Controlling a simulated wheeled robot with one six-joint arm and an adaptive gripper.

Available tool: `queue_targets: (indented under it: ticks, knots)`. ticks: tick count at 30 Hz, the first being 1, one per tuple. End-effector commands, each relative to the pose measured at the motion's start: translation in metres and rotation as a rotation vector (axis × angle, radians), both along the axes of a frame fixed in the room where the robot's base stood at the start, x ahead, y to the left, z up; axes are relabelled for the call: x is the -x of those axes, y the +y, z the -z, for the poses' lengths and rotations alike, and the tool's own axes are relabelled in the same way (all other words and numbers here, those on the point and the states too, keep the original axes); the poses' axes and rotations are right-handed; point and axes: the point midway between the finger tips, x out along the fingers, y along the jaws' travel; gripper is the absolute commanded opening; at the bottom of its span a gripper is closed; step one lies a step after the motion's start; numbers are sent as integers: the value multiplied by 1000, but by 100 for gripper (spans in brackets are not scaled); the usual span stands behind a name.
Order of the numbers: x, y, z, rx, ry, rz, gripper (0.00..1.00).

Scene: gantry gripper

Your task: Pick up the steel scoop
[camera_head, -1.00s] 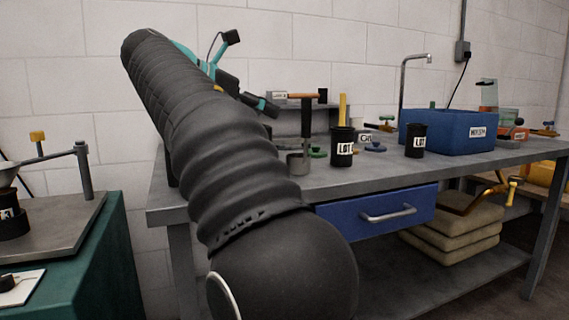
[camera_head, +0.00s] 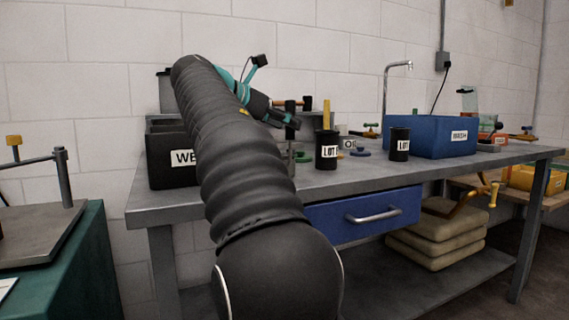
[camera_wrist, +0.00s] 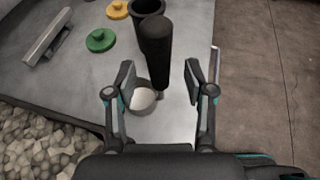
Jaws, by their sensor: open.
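The steel scoop stands upright on the bench, its dark handle (camera_wrist: 156,52) pointing up and its round steel bowl (camera_wrist: 143,98) at the bottom in the wrist view. In the head view the top of its dark handle (camera_head: 290,106) shows beside my gripper (camera_head: 290,122), and my arm hides much of the rest. In the wrist view my gripper (camera_wrist: 168,80) is open, with one finger on each side of the handle and clear space at both sides. I cannot tell how far the fingertips are above the bowl.
A black LOT cup (camera_head: 327,150) stands close to the scoop, with a green knobbed disc (camera_wrist: 101,40) nearby. A black bin (camera_head: 168,175) is left of my arm; a blue bin (camera_head: 430,134) is at right.

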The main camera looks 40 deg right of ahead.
Motion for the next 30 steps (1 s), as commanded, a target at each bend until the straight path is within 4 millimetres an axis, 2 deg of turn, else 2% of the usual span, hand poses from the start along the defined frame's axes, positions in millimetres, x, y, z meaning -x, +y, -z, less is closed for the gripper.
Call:
queue_targets:
  ticks: [1,6,14,17,21,30]
  knots:
    - [-1,-8,4,0,-1,3,53]
    - [-1,-22,10,0,0,0,53]
    - [-1,-24,10,-1,0,-1,53]
    - [-1,-24,10,-1,0,-1,33]
    - [-1,-24,10,-1,0,-1,0]
    - [-1,-24,9,0,0,-1,0]
